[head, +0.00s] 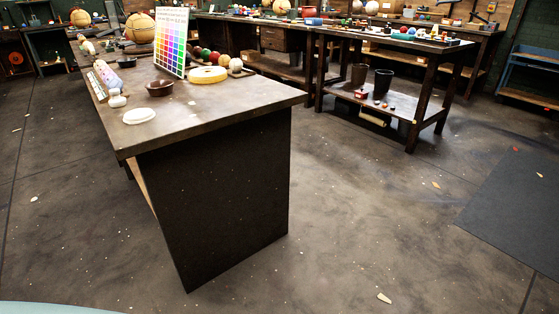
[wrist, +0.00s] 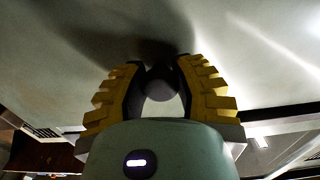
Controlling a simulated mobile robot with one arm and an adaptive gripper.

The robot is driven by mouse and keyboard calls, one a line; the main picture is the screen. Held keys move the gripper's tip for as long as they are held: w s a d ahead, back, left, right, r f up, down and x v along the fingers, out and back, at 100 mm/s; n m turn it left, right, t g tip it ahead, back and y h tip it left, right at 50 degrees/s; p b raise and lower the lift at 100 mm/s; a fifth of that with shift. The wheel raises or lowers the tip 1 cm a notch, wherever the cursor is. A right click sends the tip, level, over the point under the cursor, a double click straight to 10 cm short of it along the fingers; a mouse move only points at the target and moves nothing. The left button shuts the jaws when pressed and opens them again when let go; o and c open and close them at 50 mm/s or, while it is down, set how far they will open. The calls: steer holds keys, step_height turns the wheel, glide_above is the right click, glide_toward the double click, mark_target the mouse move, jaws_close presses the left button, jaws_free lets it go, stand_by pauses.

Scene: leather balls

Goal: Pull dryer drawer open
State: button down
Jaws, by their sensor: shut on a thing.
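My gripper (wrist: 159,66) shows in the wrist view with its yellow ribbed fingers curved inward. Between the dark fingertips is a dark rounded piece like a knob (wrist: 160,85), and the fingers are shut on it. Behind it is a pale grey flat panel (wrist: 240,60) with a dark shadow across its upper middle. I cannot tell from this close view whether the panel is the dryer drawer's front or whether it stands open. Neither a dryer nor my gripper shows in the head view.
A dark workbench (head: 220,122) holds a white lid (head: 139,116), a brown bowl (head: 159,88), a colour chart (head: 172,40) and leather balls. A second table (head: 390,42) stands behind it. The floor (head: 340,220) at the right is mostly clear, with small scraps and a dark mat (head: 515,205).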

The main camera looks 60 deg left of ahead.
steer(key=s+a+p, duration=0.2)
steer(key=a+p, duration=0.7)
steer(key=a, duration=2.6)
steer(key=shift+s+a+p, duration=0.3)
steer(key=shift+s+a, duration=0.05)
steer(key=shift+s, duration=0.05)
steer(key=shift+f, duration=0.1)
steer(key=c, duration=0.6)
jaws_free()
steer(key=shift+c, duration=0.2)
steer(key=a, duration=0.7)
steer(key=shift+s+a, duration=0.2)
steer(key=shift+s, duration=0.1)
